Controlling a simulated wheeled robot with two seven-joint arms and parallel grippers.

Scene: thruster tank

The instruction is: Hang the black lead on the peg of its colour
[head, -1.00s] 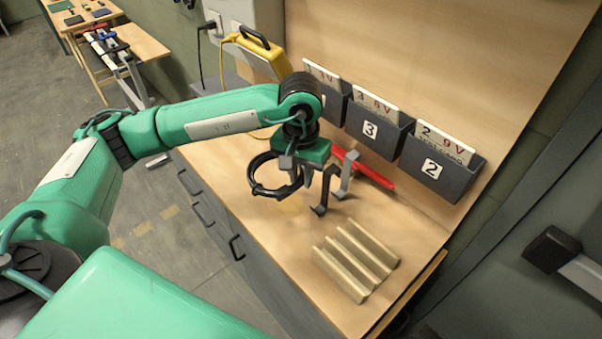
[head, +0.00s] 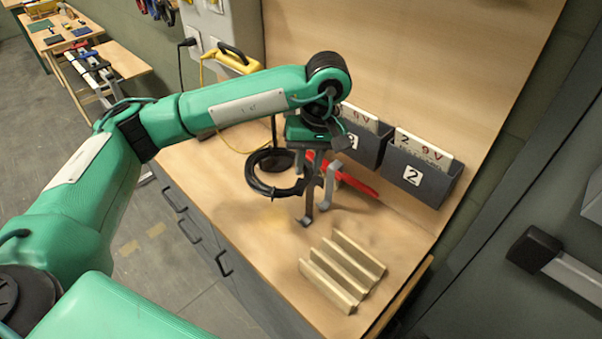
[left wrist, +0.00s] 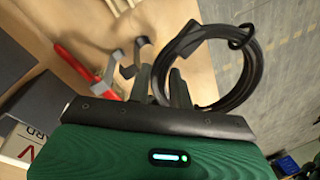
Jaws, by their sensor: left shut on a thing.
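The black lead (head: 262,185) is a round coil, held above the wooden bench. My left gripper (head: 304,172) is shut on the side of the coil. In the left wrist view the coil (left wrist: 215,104) passes between the fingers (left wrist: 162,88) and extends to the right of them. Two grey bent hooks (head: 308,204) are close beside the gripper; they also show in the left wrist view (left wrist: 108,78). No peg can be clearly made out. Blue and dark items (head: 158,9) hang at the top edge, too small to tell apart. My right gripper is not in view.
A red tool (head: 360,187) lies behind the gripper. Grey bins (head: 420,176) with cards line the back panel. A ridged beige rack (head: 340,272) is at the bench front. A yellow device (head: 232,62) and a dark upright post (head: 274,135) are behind my arm.

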